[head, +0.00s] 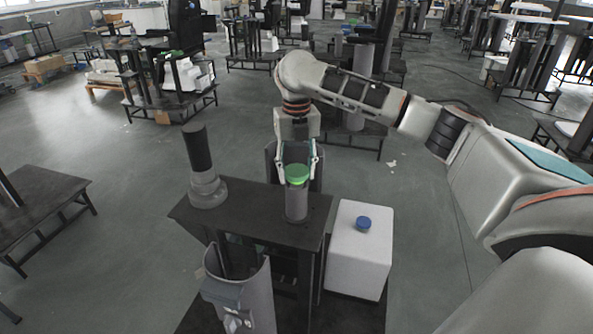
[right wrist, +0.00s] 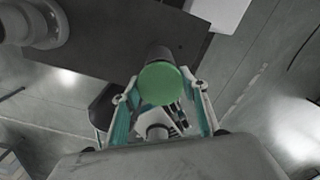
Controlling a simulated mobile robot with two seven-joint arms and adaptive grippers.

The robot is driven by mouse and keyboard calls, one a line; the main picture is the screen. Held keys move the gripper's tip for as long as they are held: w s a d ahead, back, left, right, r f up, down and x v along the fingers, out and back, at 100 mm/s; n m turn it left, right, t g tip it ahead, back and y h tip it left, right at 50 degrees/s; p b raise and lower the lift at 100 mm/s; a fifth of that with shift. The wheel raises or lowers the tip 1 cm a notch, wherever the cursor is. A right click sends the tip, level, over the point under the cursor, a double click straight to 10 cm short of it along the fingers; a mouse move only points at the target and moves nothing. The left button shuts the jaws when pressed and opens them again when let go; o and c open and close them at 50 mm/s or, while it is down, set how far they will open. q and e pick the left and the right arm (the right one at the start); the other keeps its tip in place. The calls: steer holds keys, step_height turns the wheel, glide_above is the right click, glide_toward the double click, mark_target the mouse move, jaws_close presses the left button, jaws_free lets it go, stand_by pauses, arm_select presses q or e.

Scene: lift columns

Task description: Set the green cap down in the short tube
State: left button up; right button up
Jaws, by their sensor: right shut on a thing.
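The green cap (head: 297,172) is between the fingers of my right gripper (head: 297,168), which is shut on it. The cap appears at the top of the short grey tube (head: 297,204), which stands upright near the right end of the dark bench top. The right wrist view shows the round green face of the cap (right wrist: 161,84) between the fingers, with part of the dark tube (right wrist: 158,53) behind it. Whether the cap rests in the tube or hovers just over it cannot be told. My left gripper is in neither view.
A taller tube with a black upper part (head: 199,160) stands on the left of the dark bench top (head: 250,215). A white container with a blue cap (head: 363,223) stands to the right. An open grey half-cylinder (head: 260,290) is in front.

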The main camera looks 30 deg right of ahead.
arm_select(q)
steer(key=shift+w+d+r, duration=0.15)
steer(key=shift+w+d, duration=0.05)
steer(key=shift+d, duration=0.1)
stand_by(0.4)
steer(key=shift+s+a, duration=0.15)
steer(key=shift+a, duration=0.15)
arm_select(e)
steer(key=shift+f, duration=0.3)
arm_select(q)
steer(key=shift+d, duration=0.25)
arm_select(e)
steer(key=shift+f, duration=0.2)
stand_by(0.3)
steer(key=o, duration=1.2)
steer(key=shift+c, duration=0.2)
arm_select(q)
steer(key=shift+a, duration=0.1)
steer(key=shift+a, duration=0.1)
